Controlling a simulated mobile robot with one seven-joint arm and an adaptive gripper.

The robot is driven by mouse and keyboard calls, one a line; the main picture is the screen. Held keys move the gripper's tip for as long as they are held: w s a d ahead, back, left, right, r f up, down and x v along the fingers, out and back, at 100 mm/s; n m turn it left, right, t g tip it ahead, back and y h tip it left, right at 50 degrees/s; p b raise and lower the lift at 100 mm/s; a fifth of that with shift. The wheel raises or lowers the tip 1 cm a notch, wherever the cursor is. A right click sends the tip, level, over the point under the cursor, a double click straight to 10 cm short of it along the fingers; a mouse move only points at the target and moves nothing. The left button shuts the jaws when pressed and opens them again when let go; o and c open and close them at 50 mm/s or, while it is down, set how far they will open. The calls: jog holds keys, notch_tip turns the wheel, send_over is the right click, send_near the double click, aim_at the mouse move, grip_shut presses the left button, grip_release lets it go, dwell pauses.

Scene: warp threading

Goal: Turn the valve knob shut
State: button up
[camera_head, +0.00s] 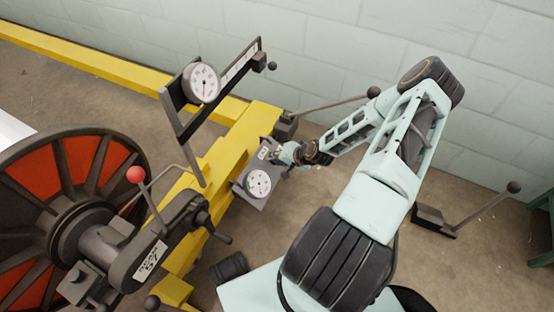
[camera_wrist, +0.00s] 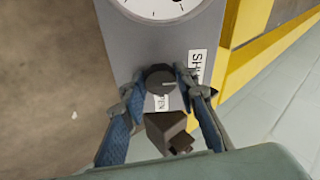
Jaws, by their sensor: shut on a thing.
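The valve knob (camera_wrist: 160,78) is a small dark round knob with a pale pointer line, on a grey panel (camera_wrist: 132,30) below a white gauge (camera_wrist: 157,5). Another label (camera_wrist: 162,102), ending in "EN", sits just below the knob. My gripper (camera_wrist: 160,82) has one fingertip on each side of the knob and is shut on it. In the head view my gripper (camera_head: 283,153) reaches the panel's upper end and hides the knob. The gauge (camera_head: 258,184) shows there too.
A dark block (camera_wrist: 168,130) sticks out below the knob, between my fingers. A yellow beam (camera_head: 215,165) carries the panel. A large red and black wheel (camera_head: 75,170) and a red-balled lever (camera_head: 137,175) stand at left. A pale block wall (camera_head: 320,40) is behind.

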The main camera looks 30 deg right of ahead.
jog(key=o, duration=1.2)
jog(key=shift+c, duration=0.2)
jog(key=v, duration=1.2)
